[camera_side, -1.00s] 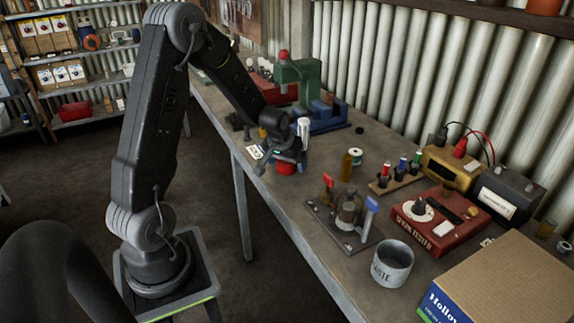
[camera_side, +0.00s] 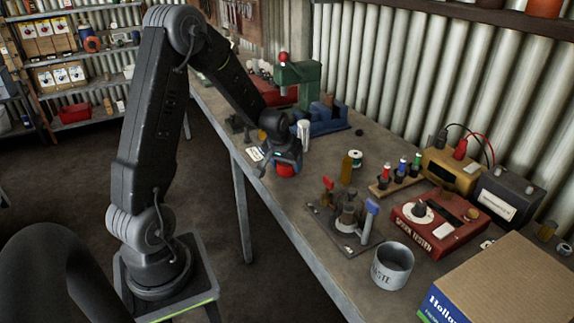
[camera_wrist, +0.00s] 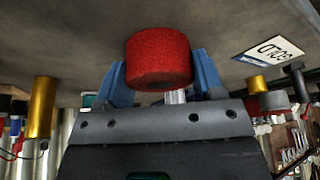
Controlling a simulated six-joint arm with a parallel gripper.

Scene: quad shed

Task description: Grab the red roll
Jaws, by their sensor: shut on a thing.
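The red roll (camera_side: 287,170) is at my gripper (camera_side: 284,160), near the front edge of the workbench in the side view. In the wrist view the red roll (camera_wrist: 159,59) sits between the two blue fingers of my gripper (camera_wrist: 162,75). The fingers are shut on it, one on each side. The gripper hides the upper part of the roll in the side view. I cannot tell whether the roll touches the bench or is slightly above it.
A white cylinder (camera_side: 303,134) stands close beside my gripper. A label card (camera_side: 255,153) lies near the bench edge. A green and blue press (camera_side: 300,85) stands behind. A brass cylinder (camera_side: 347,169), a white spool (camera_side: 355,157) and a waste cup (camera_side: 391,267) stand to the right.

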